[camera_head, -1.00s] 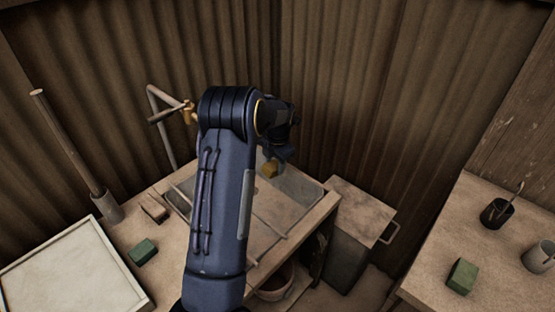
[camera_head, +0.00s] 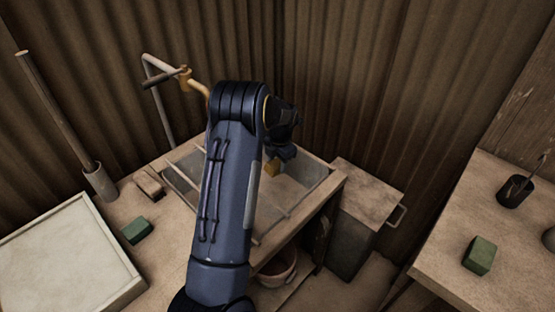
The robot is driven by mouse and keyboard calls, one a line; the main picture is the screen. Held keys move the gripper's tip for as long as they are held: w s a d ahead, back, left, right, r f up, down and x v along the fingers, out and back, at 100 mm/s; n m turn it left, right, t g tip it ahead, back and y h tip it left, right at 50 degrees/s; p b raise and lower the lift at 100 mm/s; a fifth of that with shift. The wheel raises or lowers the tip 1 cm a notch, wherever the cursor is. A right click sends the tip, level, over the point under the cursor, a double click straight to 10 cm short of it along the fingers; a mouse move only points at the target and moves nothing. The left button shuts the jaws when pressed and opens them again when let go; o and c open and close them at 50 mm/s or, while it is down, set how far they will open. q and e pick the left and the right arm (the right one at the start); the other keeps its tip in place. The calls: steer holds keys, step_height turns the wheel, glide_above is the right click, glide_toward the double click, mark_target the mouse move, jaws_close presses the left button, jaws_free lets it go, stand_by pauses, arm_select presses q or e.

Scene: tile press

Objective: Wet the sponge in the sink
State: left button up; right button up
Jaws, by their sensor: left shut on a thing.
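The sink (camera_head: 315,174) is a grey basin set into the bench, with thin rods across its top. My left arm reaches over it and hides much of the basin. My left gripper (camera_head: 278,160) is over the far part of the sink, shut on the yellow-brown sponge (camera_head: 273,168). Only part of the sponge shows below the gripper. I cannot tell whether it touches water. A brass tap (camera_head: 184,78) on a bent pipe stands at the back left; my arm hides its outlet. My right gripper is not in view.
A green block (camera_head: 137,230) and a wooden block (camera_head: 149,184) lie left of the sink, by a pale framed tray (camera_head: 60,255). A bucket (camera_head: 278,270) stands below. The right bench holds another green block (camera_head: 480,255) and a dark cup (camera_head: 514,192).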

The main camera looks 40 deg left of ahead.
arm_select(q)
step_height(320, 180, down, 8)
steer(key=b, duration=0.5)
stand_by(0.6)
steer(key=shift+r+p, duration=3.65)
steer(key=shift+r, duration=1.95)
steer(key=shift+r+p, duration=2.05)
steer(key=shift+r, duration=0.8)
step_height(320, 180, up, 4)
steer(key=p, duration=0.3)
glide_above(277, 163)
steer(key=shift+s+d, duration=0.15)
steer(key=shift+d, duration=0.05)
